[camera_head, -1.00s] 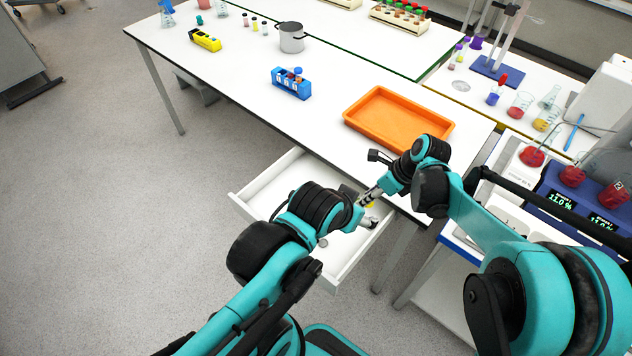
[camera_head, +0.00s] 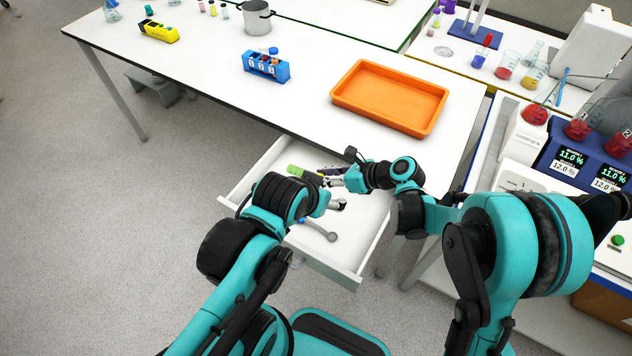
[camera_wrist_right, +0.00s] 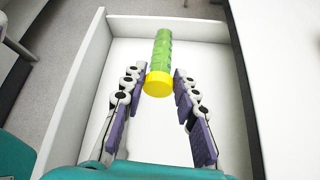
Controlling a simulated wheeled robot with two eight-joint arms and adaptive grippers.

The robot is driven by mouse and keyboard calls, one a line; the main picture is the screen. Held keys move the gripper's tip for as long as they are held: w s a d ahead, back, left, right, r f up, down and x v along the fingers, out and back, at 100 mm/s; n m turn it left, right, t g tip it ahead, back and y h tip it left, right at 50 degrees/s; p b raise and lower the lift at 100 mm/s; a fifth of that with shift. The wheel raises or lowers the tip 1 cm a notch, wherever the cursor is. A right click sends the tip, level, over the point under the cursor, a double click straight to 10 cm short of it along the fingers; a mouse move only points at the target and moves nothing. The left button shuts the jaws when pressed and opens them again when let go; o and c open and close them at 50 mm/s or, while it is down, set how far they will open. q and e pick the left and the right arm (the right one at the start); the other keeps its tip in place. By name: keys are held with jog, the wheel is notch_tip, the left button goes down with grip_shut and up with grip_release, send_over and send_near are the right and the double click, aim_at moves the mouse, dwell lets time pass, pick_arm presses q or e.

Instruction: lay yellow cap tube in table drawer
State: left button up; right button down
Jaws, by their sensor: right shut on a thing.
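The tube with the yellow cap shows in the right wrist view as a green tube (camera_wrist_right: 162,50), its yellow cap (camera_wrist_right: 158,84) nearest me. It also shows in the head view (camera_head: 304,173). My right gripper (camera_head: 326,179) is shut on the tube's cap end, between its fingertips (camera_wrist_right: 159,80), and holds it over the open white table drawer (camera_head: 352,268). The drawer's wall also shows in the right wrist view (camera_wrist_right: 72,88). I cannot tell whether the tube touches the drawer floor. My left gripper (camera_head: 338,204) is above the drawer, close to the right one; its opening is unclear.
On the table stand an orange tray (camera_head: 338,95), a blue rack with tubes (camera_head: 266,72) and a pot (camera_head: 257,18). A yellow device (camera_head: 158,31) lies at the left. The table's front middle is clear.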

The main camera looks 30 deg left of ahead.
jog(key=shift+a+f+b, duration=0.15)
jog(key=shift+f+b, duration=0.15)
jog(key=shift+f, duration=0.25)
notch_tip(320, 180, down, 9)
jog(key=b, duration=0.5)
jog(key=shift+r+b, duration=0.1)
jog(key=shift+b, duration=0.3)
jog(key=c, duration=1.1)
grip_release()
jog(key=shift+r, duration=0.1)
jog(key=v, duration=1.2)
